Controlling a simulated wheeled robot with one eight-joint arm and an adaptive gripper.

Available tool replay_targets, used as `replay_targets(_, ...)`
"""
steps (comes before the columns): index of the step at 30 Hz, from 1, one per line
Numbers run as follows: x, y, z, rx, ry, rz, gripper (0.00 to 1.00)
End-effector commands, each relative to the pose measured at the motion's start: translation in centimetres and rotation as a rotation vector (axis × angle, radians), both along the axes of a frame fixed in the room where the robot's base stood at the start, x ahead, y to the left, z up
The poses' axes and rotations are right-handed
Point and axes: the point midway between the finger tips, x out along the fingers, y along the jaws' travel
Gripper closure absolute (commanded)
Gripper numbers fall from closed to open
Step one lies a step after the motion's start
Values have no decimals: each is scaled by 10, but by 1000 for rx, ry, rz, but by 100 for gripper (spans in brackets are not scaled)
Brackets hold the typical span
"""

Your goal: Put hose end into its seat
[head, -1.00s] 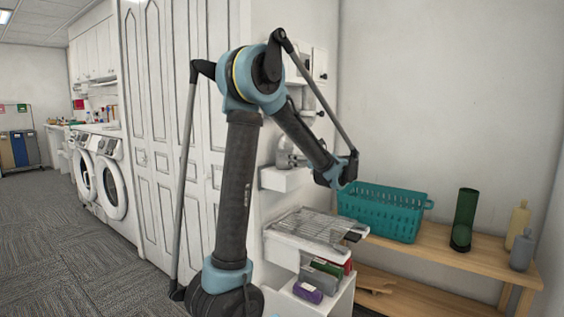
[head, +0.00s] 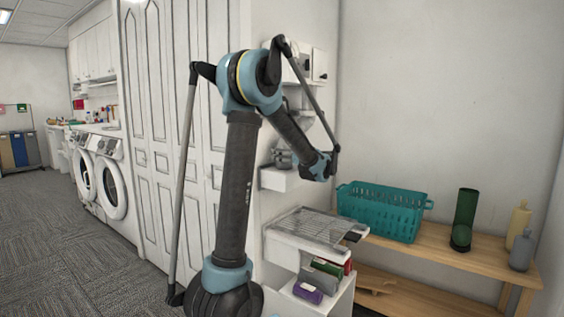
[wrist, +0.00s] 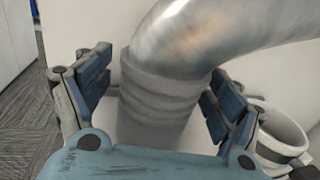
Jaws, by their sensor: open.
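In the wrist view a silver hose (wrist: 215,32) curves in from the upper right. It ends in a ribbed grey-white cuff (wrist: 160,90) that points down. My gripper (wrist: 162,68) is open, with one blue finger on each side of the cuff. I see a gap on the left; contact on the right I cannot tell. A round white open ring (wrist: 278,130) stands at the right, partly behind the right finger; I cannot tell whether it is the seat. The cuff's lower end is hidden behind my gripper's body. In the head view my wrist mostly hides this spot.
A white ledge (head: 277,180) juts from the wall by my wrist. Below it is a wire rack (head: 303,225). A teal basket (head: 383,212), a green cylinder (head: 464,220) and two bottles stand on a wooden bench (head: 480,262). Tall white doors (head: 165,110) stand left of my arm.

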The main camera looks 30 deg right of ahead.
Motion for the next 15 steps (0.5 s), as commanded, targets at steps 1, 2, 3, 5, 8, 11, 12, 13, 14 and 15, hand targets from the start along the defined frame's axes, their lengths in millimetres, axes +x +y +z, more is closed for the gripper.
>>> replay_targets(1,0,0,0,0,0,-1,15)
replay_targets(2,0,0,0,0,0,-1,15)
replay_targets(3,0,0,0,0,0,-1,15)
replay_targets(5,0,0,0,0,0,-1,21)
replay_targets(8,0,0,0,0,0,0,44)
replay_targets(11,0,0,0,0,0,0,67)
replay_targets(12,-1,0,0,0,0,0,67)
replay_targets(13,-1,0,0,0,0,0,67)
replay_targets(14,-1,0,0,0,0,0,67)
replay_targets(15,-1,0,0,0,0,0,67)
